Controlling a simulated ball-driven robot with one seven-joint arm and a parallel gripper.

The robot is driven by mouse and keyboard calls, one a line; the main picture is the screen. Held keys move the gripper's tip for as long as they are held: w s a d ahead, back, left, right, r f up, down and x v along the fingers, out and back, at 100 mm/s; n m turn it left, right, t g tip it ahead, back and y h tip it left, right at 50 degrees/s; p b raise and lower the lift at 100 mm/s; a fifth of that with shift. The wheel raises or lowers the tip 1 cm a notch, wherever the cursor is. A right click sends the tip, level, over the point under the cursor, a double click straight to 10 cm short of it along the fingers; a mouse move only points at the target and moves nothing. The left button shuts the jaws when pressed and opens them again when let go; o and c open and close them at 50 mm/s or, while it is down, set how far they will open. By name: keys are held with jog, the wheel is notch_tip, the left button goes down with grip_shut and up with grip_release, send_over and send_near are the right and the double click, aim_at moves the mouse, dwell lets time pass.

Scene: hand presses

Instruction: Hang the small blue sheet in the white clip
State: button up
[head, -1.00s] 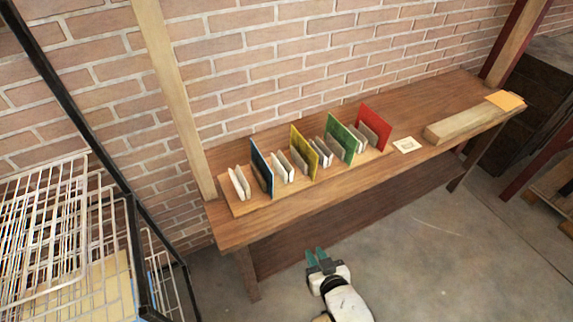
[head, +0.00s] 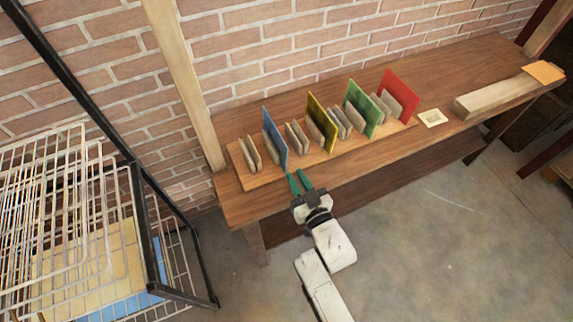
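A blue sheet (head: 274,138) stands upright near the left end of a long wooden rack (head: 262,182) on the bench. Grey-beige plates stand beside it and cover part of its lower left side. My gripper (head: 299,182), with two green fingers, is just in front of the rack's front edge, a little right of and below the blue sheet. The fingers are apart with nothing seen between them. I cannot make out a white clip. Another blue piece (head: 118,308) shows in the wire rack at lower left, partly behind wires.
A yellow (head: 321,124), a green (head: 361,108) and a red sheet (head: 401,92) stand farther right in the rack. A pale square plate (head: 433,117) and a wooden beam (head: 500,97) lie on the bench (head: 465,62). The wire rack (head: 60,215) stands at left.

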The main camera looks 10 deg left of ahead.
jog(key=shift+f+b+x, duration=0.15)
jog(key=shift+b+x, duration=1)
jog(key=shift+b, duration=0.45)
jog(key=shift+f+b+x, duration=0.1)
jog(key=shift+b+x, duration=1.05)
jog(key=shift+b, duration=0.4)
jog(key=shift+w+a+r+b, duration=0.25)
jog(key=shift+w+a+b, duration=0.3)
jog(key=shift+b, duration=0.45)
jog(key=shift+d, duration=0.1)
grip_shut()
jog(key=shift+r, duration=0.1)
notch_tip(320, 180, up, 7)
jog(key=p, duration=0.5)
jog(key=shift+r+p, duration=0.2)
jog(key=shift+p, duration=0.2)
